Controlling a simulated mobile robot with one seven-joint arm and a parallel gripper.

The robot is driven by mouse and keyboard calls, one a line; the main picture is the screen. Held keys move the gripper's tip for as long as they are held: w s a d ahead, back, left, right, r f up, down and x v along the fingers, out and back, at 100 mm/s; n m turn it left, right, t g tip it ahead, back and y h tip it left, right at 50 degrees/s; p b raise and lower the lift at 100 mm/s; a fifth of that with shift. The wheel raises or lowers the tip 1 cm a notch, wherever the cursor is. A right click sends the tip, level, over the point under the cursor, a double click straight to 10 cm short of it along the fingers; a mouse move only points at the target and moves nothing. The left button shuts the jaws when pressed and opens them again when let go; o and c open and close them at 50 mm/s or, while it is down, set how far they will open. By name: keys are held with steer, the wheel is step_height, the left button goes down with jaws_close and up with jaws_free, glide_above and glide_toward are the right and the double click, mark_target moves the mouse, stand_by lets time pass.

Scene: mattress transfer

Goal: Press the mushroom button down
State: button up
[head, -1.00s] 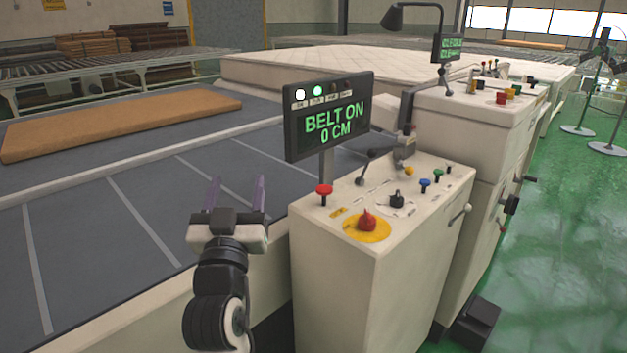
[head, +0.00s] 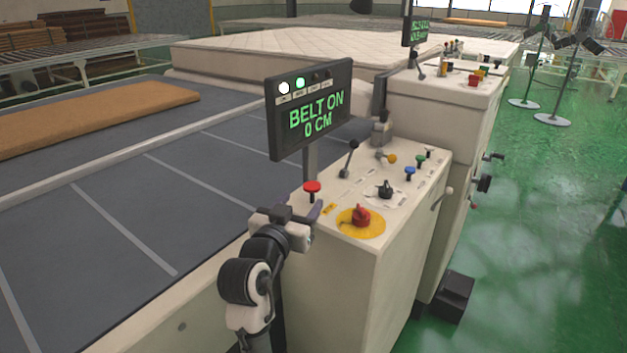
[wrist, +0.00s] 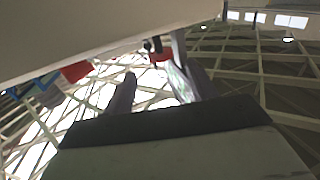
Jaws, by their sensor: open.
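The red mushroom button (head: 312,187) stands on a dark stem at the near left corner of the beige console's top. Its cap looks raised above the surface. It also shows small and upside down in the wrist view (wrist: 159,57), between and beyond my fingertips. My gripper (head: 311,213) is beside the console's near left edge, just below the button in the head view. Its fingers point toward the console, and one is largely hidden. In the wrist view, both fingers (wrist: 164,88) are apart with nothing between them. I see no contact with the button.
A red knob (head: 361,216) on a yellow disc sits right of the button. A black lever (head: 349,160), a black knob (head: 386,190) and a blue button (head: 409,173) stand behind. The display (head: 311,110) reads "BELT ON 0 CM". The grey belt (head: 110,220) is clear nearby.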

mark_target(315, 182)
steer(key=p+x, duration=0.1)
steer(key=x, duration=0.8)
steer(key=shift+w+p, duration=0.15)
steer(key=shift+p, duration=0.15)
